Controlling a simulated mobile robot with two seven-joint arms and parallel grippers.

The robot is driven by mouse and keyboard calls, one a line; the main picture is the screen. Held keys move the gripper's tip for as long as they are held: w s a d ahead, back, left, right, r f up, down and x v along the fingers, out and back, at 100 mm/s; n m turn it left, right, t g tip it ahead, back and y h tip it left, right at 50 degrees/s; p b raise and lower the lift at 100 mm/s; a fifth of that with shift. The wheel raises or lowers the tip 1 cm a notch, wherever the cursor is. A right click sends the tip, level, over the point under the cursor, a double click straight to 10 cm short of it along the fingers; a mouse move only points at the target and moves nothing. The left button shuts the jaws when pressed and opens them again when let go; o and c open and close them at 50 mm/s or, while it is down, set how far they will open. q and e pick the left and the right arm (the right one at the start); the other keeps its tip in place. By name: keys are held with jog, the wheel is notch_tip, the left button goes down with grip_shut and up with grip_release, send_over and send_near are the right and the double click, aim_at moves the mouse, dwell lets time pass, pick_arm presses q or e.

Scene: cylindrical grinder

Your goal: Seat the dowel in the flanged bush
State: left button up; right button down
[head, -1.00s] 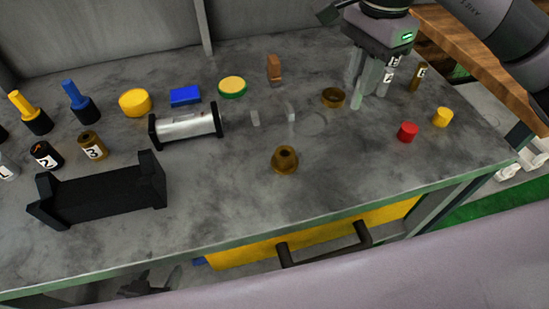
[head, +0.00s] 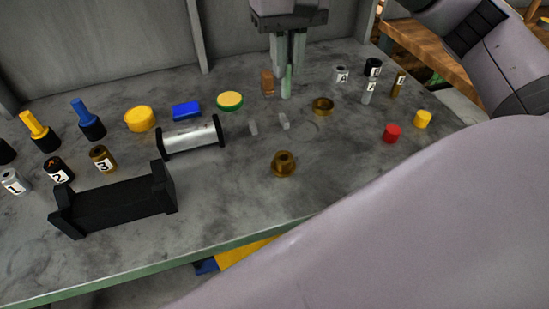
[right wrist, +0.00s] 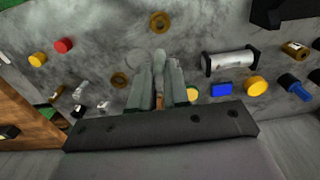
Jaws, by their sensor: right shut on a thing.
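The flanged bush (head: 284,164) is brass-coloured and stands upright, hole up, on the grey bench; it also shows in the right wrist view (right wrist: 160,22). My right gripper (head: 287,62) is shut on the dowel (head: 286,82), a slim pale grey-green pin that points down between the fingers. The dowel also shows in the right wrist view (right wrist: 158,62). The gripper is well behind the bush, above the back of the bench. The dowel and the bush are apart. My left gripper is not in view.
A brown block (head: 267,82) stands close to the dowel. Red (head: 392,134) and yellow (head: 423,119) pieces stand right. The bench around the bush is clear.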

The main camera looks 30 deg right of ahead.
aim_at(286, 96)
notch_tip(286, 96, down, 6)
jog(key=shift+r+b, duration=0.2)
jog(key=shift+b, duration=0.5)
notch_tip(286, 96, down, 14)
jog(key=shift+r, duration=0.2)
jog(key=shift+f+b, duration=0.2)
jog(key=shift+b, duration=0.15)
jog(key=c, duration=1.1)
grip_release()
jog(key=shift+r, duration=0.1)
